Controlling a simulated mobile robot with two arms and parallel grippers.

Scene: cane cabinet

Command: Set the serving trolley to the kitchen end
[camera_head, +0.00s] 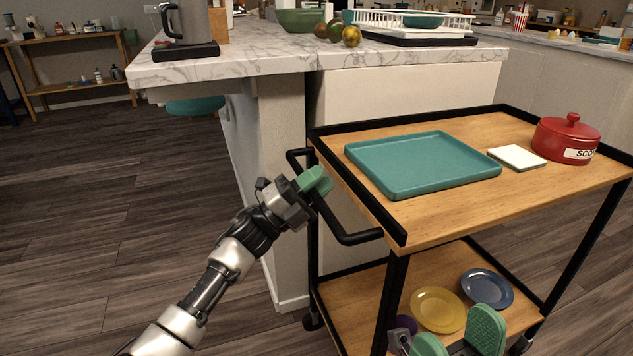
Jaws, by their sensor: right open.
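The serving trolley (470,232) has a wooden top, a lower wooden shelf and a black metal frame. It stands at the right, beside the marble-topped counter. Its black push handle (343,226) sticks out at its left end. My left gripper (317,181), with green finger pads, is at this handle, its pads overlapping the bar. The pads look close together, but whether they are closed on the bar is unclear. My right gripper (460,338) is at the bottom edge, open, in front of the lower shelf and apart from the handle.
The trolley's top bears a teal tray (422,163), a white square item (517,157) and a red lidded pot (566,140). A yellow plate (437,308) and a blue plate (487,287) lie on its lower shelf. The marble counter (260,62) stands close behind. The floor (100,220) at left is clear.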

